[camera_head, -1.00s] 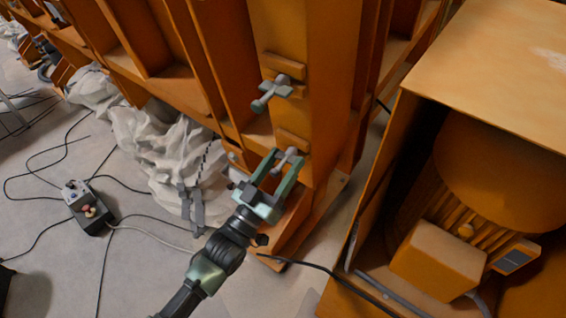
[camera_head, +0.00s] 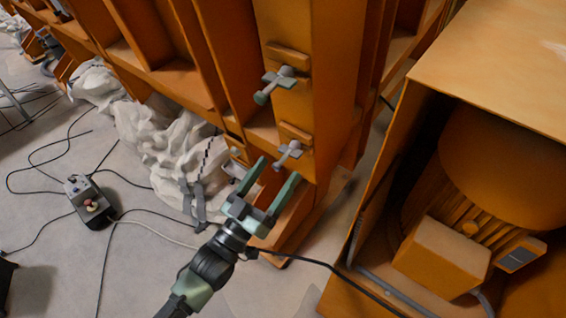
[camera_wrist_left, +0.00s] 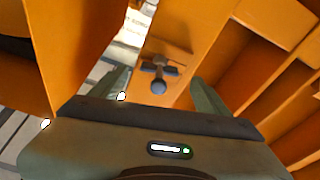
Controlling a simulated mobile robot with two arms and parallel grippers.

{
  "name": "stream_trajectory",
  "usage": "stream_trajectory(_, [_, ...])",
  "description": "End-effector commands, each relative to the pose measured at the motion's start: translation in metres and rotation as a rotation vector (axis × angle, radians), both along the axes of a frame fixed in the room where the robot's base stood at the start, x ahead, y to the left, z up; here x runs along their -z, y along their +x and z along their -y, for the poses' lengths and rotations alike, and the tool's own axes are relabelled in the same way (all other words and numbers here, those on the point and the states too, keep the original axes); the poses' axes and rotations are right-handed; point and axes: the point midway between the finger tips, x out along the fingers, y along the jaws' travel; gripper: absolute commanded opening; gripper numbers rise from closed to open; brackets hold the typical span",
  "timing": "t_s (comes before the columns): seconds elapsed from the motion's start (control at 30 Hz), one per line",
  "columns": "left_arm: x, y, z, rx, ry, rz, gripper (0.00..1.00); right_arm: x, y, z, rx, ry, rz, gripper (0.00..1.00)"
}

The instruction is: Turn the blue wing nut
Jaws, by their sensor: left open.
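Two wing-nut-like fasteners sit one above the other on an orange post. The lower one (camera_head: 288,154) looks blue-grey, and the upper one (camera_head: 275,85) is grey with a greenish rounded end. In the left wrist view, a nut with a rounded blue-grey end (camera_wrist_left: 158,87) shows between the spread fingers (camera_wrist_left: 160,77). I see no contact with it. My right gripper is not in view.
An open orange housing with a motor-like unit (camera_head: 440,257) stands at the right. Pale crumpled sheeting (camera_head: 155,140) lies beside the orange frame. A control box (camera_head: 88,200) and several cables lie on the grey floor. Orange panels flank the post.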

Motion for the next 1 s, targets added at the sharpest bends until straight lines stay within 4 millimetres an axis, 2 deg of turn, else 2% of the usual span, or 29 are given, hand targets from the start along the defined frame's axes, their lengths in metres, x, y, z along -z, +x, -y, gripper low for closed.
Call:
stream_trajectory(0.1, [0.009,-0.014,-0.009,0.0,0.002,-0.003,0.76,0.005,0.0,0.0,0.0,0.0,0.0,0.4])
stream_trajectory(0.23, [0.011,-0.022,-0.015,0.0,0.0,0.0,0.76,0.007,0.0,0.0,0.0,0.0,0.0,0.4])
stream_trajectory(0.8, [0.012,-0.024,-0.016,-0.001,0.002,-0.001,0.76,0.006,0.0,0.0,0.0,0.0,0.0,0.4])
stream_trajectory(0.87, [0.018,-0.022,-0.017,-0.007,0.011,-0.014,0.76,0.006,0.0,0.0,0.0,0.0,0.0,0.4])
stream_trajectory(0.9, [0.028,-0.02,-0.019,-0.016,0.025,-0.032,0.76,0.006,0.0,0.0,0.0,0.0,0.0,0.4])
stream_trajectory(0.97, [0.051,-0.015,-0.023,-0.035,0.059,-0.074,0.76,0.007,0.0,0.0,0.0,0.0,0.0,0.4])
stream_trajectory(1.0, [0.071,-0.012,-0.028,-0.054,0.089,-0.112,0.76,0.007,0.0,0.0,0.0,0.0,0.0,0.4])
